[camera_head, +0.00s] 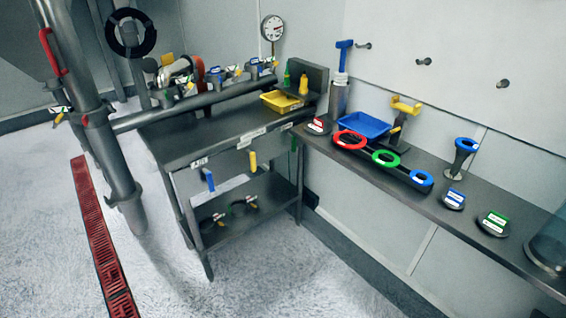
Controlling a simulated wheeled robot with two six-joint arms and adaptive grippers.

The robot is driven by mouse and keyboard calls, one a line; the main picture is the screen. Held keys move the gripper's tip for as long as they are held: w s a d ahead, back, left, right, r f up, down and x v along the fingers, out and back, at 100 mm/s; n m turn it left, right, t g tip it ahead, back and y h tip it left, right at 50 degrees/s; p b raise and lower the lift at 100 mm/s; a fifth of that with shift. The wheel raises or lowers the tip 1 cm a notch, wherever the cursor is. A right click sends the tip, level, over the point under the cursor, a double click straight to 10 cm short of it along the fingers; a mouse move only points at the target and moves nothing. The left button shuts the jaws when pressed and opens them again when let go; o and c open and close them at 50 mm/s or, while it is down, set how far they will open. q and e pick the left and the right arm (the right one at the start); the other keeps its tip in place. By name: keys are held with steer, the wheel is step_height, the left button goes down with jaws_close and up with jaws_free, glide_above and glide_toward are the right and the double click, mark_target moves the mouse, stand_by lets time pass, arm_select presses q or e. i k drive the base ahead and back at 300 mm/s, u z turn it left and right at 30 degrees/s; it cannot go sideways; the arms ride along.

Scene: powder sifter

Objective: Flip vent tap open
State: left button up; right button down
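Several small taps with coloured handles and label plates sit on and above the horizontal grey pipe (150,119) at the back of the steel table. They include a blue-handled tap (220,74) and a yellow-and-white labelled tap (188,87). Another labelled tap (60,115) with a yellow handle sticks out left of the vertical pipe (112,165). The labels are too small to read, so I cannot tell which is the vent tap or how its handle stands. Neither of my grippers is in view.
The steel table (230,135) holds a yellow tray (281,102). A side bench (340,158) at the right carries a blue tray (364,125), coloured rings and labelled discs. A pressure gauge (272,28) stands at the back. The floor in front is clear around a red drain grate (98,235).

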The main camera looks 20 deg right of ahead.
mark_target(252, 154)
steer(key=u, duration=0.15)
steer(key=i, duration=1)
steer(key=u, duration=0.65)
